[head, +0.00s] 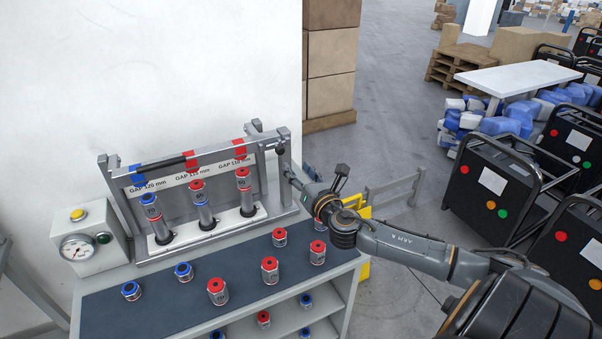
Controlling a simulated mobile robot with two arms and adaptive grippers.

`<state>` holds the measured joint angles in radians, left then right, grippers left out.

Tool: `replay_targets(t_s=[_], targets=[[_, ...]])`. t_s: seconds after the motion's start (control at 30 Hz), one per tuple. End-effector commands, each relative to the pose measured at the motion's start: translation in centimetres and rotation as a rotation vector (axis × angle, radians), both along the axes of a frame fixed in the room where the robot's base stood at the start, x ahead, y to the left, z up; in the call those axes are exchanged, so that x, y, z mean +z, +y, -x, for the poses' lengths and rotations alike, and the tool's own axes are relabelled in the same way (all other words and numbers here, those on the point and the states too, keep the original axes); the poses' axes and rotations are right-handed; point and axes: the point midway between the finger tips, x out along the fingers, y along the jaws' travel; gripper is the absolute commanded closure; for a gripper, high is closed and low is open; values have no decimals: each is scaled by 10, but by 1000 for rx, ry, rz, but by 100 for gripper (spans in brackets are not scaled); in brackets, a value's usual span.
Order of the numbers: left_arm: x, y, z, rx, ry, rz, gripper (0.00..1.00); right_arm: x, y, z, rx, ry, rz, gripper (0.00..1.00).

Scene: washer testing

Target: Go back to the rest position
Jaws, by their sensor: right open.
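My right arm comes in from the right, and my right gripper (315,175) is at the right end of the test fixture (186,255). Its fingers are spread and nothing shows between them. One finger is close to the fixture's right post, below a dark knob (280,150); I cannot tell whether they touch. The fixture holds three upright cylinder stacks under gap labels: a blue-topped one (152,212) and two red-topped ones (199,200) (244,188). My left gripper is not in view.
Several red-topped cylinders (270,270) and blue-topped ones (183,271) stand on the dark bench mat (150,312). A gauge box (90,238) stands at left. A yellow part (363,270) and a metal rail are near my forearm. Wheeled black machines (490,190) stand at right.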

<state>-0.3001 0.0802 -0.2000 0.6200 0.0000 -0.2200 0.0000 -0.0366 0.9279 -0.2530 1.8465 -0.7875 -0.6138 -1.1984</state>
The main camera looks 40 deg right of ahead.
Motion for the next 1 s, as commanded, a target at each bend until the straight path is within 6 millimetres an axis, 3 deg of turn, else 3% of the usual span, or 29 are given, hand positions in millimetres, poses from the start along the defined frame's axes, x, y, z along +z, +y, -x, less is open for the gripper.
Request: replay_targets(t_s=[0.2, 0.77, 0.87, 1.0], targets=[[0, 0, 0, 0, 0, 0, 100, 0, 2, 10, 0, 0, 0, 54], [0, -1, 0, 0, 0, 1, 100, -1, 3, 11, -2, 0, -12, 54], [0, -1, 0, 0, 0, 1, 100, -16, 12, 21, -34, 2, -145, 54], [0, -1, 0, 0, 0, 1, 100, -69, 43, 64, -194, 18, -646, 54]])
